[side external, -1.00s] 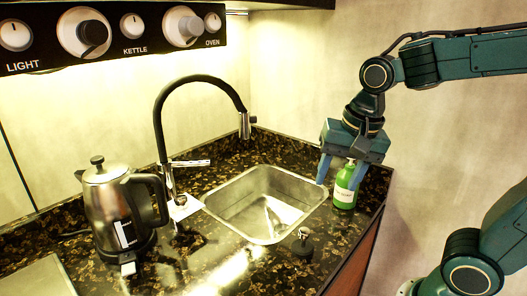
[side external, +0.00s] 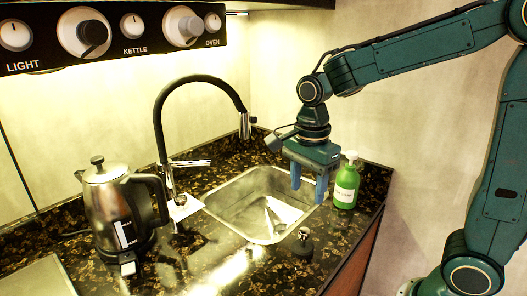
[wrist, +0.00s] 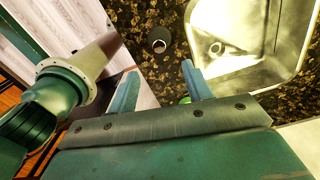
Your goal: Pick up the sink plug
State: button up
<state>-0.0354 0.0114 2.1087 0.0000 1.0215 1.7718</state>
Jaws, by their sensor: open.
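The sink plug (side external: 302,243) is a small dark piece with a knob on top. It stands on the speckled counter in front of the sink's right corner. In the wrist view the plug (wrist: 157,42) is a dark round shape beyond and between the fingertips. My gripper (side external: 308,193) hangs fingers down above the right side of the sink, behind and higher than the plug. Its two blue fingers are apart with nothing between them; they also show in the wrist view (wrist: 158,72).
The steel sink (side external: 222,216) is left of the plug. A green pump bottle (side external: 345,188) stands right of my gripper near the counter edge. A black tap (side external: 157,118) and a kettle (side external: 108,215) are at left. The counter around the plug is clear.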

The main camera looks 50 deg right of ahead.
aim_at(304, 231)
jog(key=shift+f, duration=4.2)
jog(key=shift+s+f, duration=0.1)
jog(key=shift+f, duration=2.5)
jog(key=shift+c, duration=0.2)
jog(key=c, duration=1)
